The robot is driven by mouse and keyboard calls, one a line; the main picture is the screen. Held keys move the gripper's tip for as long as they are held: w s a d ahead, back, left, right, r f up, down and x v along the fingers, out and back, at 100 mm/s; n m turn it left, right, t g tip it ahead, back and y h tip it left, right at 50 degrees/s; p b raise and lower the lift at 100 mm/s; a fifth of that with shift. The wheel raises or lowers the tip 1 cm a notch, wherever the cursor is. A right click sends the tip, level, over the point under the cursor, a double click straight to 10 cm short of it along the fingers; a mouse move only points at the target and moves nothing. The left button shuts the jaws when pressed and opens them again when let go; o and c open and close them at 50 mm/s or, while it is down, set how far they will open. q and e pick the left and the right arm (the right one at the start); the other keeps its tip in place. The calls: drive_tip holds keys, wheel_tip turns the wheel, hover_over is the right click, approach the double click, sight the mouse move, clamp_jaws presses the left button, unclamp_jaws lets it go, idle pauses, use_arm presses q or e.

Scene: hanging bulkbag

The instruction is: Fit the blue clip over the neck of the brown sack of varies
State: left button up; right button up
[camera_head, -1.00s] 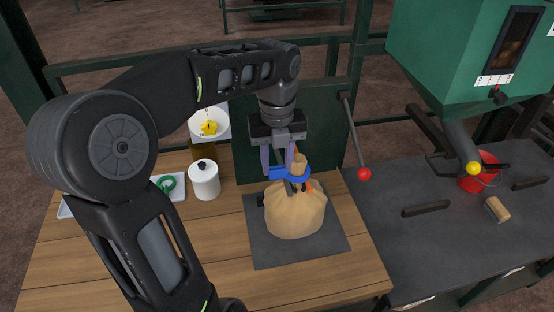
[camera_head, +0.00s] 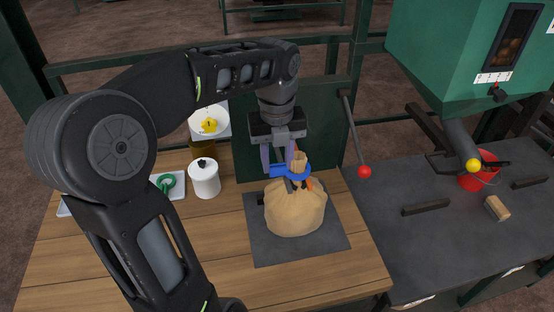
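The brown sack (camera_head: 294,212) stands on a dark square plate (camera_head: 270,248) on the wooden table, its narrow neck (camera_head: 299,160) pointing up. The blue clip (camera_head: 292,171) lies across the neck, with the neck's top showing above it. I cannot tell whether the clip fully encloses the neck. My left gripper (camera_head: 284,162) points down just behind the neck and clip. Its finger gap is partly hidden by the clip and neck, so its hold is unclear. Orange pieces show beside the neck under the clip. My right gripper is not in view.
A white lidded canister (camera_head: 204,179) and a tray (camera_head: 178,189) with a green ring (camera_head: 166,183) stand left of the sack. A red-knobbed lever (camera_head: 364,172) stands to the right.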

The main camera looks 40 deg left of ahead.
sight(279, 165)
use_arm(q)
drive_tip(key=o, duration=0.5)
drive_tip(key=shift+s+f, duration=0.4)
drive_tip(key=shift+f, duration=0.25)
drive_tip(key=shift+c, duration=0.2)
drive_tip(key=shift+o, duration=0.2)
drive_tip(key=shift+w+d+r, duration=0.1)
drive_tip(key=shift+r, duration=0.05)
drive_tip(key=shift+o, duration=0.9)
drive_tip(key=r+p, duration=0.2)
drive_tip(key=shift+w+r+p, duration=0.15)
drive_tip(key=shift+w+p, duration=0.15)
drive_tip(key=shift+w+r+p, duration=0.1)
drive_tip(key=shift+r+p, duration=0.5)
drive_tip(key=shift+r, duration=0.25)
wheel_tip(279, 165, up, 4)
drive_tip(key=p, duration=0.3)
wheel_tip(279, 165, up, 2)
drive_tip(key=shift+r+p, duration=0.1)
drive_tip(key=shift+p, duration=0.45)
